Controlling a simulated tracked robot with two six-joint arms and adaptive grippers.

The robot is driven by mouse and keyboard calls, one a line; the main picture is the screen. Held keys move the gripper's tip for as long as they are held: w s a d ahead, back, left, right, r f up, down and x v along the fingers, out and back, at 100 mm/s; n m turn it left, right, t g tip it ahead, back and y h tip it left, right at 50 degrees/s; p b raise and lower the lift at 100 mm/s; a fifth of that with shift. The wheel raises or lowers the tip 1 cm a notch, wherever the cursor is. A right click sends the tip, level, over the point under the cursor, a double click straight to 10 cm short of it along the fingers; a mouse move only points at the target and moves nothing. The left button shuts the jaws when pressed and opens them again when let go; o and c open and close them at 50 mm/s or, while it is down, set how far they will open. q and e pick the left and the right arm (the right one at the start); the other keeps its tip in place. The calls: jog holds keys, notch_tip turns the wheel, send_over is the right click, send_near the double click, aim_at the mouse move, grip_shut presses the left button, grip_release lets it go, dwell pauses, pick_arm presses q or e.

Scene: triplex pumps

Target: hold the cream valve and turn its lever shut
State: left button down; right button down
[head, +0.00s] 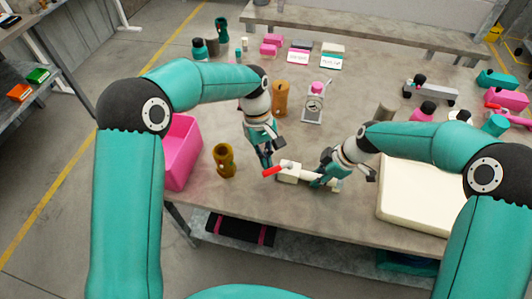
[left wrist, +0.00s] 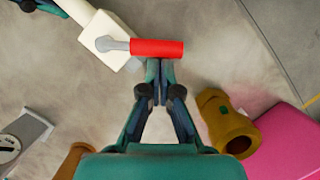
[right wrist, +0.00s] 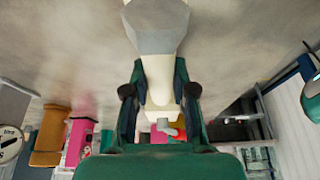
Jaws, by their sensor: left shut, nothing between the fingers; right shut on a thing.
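The cream valve (head: 290,173) is held near the table's front edge. It has a red lever (head: 277,169) on a grey arm. My right gripper (head: 322,180) is shut on the valve's pipe, as the right wrist view shows with the cream pipe (right wrist: 158,75) between the fingers. My left gripper (head: 266,163) is shut and empty, beside the lever. In the left wrist view its closed fingertips (left wrist: 160,66) are right at the side of the red lever (left wrist: 157,48); I cannot tell if they touch. There the lever points right, at a slant to the pipe.
A brown-yellow fitting (head: 224,161) and a pink bin (head: 183,150) stand left of my left gripper. A cream slab (head: 415,205) lies at the right. A small gauge (head: 313,108) and an orange-brown cylinder (head: 280,98) stand behind. Bare table lies between them.

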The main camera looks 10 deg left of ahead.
aim_at(269, 173)
pick_arm(q)
jog(key=n, duration=0.1)
jog(key=s+n, duration=0.1)
jog(key=shift+s+d+n+t+h, duration=0.3)
jog(key=shift+n, duration=0.1)
jog(key=n, duration=0.1)
jog(key=s+d+n, duration=0.1)
jog(key=shift+s+n+t, duration=0.15)
jog(key=shift+n+t, duration=0.15)
jog(key=shift+t, duration=0.1)
jog(key=shift+s+d+n+t+h, duration=0.3)
jog(key=shift+s+d+n, duration=0.15)
jog(key=shift+n, duration=0.65)
jog(key=shift+s+d+n, duration=0.2)
jog(key=shift+d+n, duration=0.1)
jog(key=shift+d, duration=0.2)
jog(key=a, duration=0.2)
jog(key=a+r, duration=0.1)
jog(key=a, duration=0.1)
jog(key=shift+w+a+r, duration=0.15)
jog(key=shift+w, duration=0.05)
jog(key=v, duration=0.9)
jog(key=shift+s+r, duration=0.2)
jog(key=shift+s, duration=0.05)
